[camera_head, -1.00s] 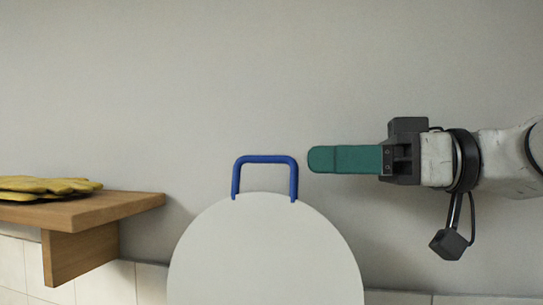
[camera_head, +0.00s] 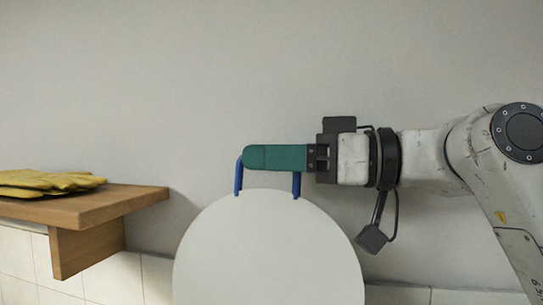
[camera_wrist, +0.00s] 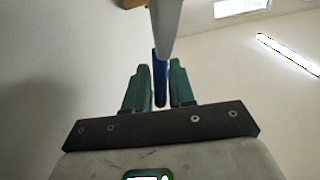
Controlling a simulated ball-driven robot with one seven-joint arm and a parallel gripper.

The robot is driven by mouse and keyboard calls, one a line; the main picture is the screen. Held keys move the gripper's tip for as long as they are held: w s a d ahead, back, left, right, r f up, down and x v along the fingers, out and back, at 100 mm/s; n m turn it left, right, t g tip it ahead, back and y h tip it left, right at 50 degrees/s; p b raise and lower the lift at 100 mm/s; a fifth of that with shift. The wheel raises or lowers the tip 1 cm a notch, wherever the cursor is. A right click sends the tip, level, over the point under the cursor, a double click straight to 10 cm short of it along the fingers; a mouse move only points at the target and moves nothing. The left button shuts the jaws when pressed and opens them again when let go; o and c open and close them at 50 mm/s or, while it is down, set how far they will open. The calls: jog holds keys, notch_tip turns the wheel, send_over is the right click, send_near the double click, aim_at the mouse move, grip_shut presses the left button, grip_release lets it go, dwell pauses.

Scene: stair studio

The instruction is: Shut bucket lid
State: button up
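The pale round bucket lid (camera_head: 270,250) stands upright, its face toward the head camera. Its blue handle (camera_head: 239,179) sticks up from the top edge. My gripper (camera_head: 256,158) has green fingers reaching from the right across the handle's top bar, hiding most of it. In the wrist view, the handle (camera_wrist: 160,80) lies between the two fingers of my gripper (camera_wrist: 161,78), with narrow gaps beside it, so the gripper is open around it. The lid (camera_wrist: 166,25) shows edge-on there. The bucket's body is not in view.
A wooden wall shelf (camera_head: 95,205) with yellow gloves (camera_head: 45,181) on it stands at the left, apart from the lid. A plain wall, tiled low down, lies behind. The space above the handle is clear.

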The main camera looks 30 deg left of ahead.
grip_shut()
dwell(0.4)
